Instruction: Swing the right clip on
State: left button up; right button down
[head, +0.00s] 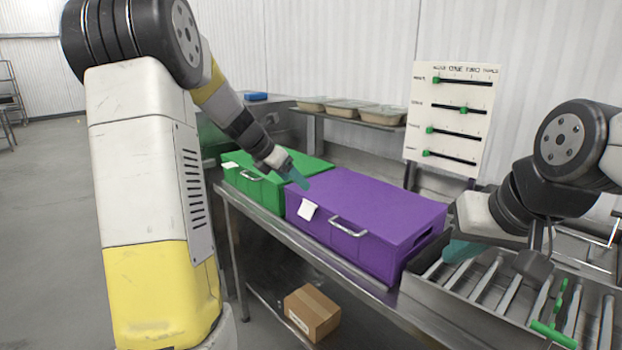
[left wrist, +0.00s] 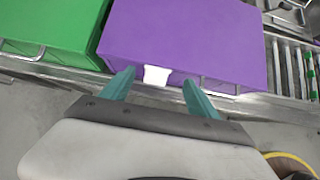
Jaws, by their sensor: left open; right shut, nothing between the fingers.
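A purple lidded box (head: 365,205) sits on the metal bench, closed. Its front carries a white tag-like piece (head: 307,210) at the left and a silver bail (head: 348,227) right of it. I cannot tell which part is the right clip. My left gripper (head: 298,177) is open above the box's left front edge. In the left wrist view its fingers (left wrist: 158,77) stand apart, with the white piece (left wrist: 156,75) seen between them and the bail (left wrist: 220,87) to the right. My right gripper (head: 458,251) is shut and empty, right of the box above the rollers.
A green box (head: 262,190) stands close left of the purple one. A roller conveyor (head: 500,285) with green parts (head: 553,334) is at the right. A slider board (head: 455,118) and trays (head: 368,113) on a shelf stand behind. A cardboard box (head: 312,312) lies below the bench.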

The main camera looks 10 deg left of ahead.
pick_arm(q)
jog(key=x, duration=0.8)
jog(key=shift+f, duration=0.25)
jog(key=c, duration=1.3)
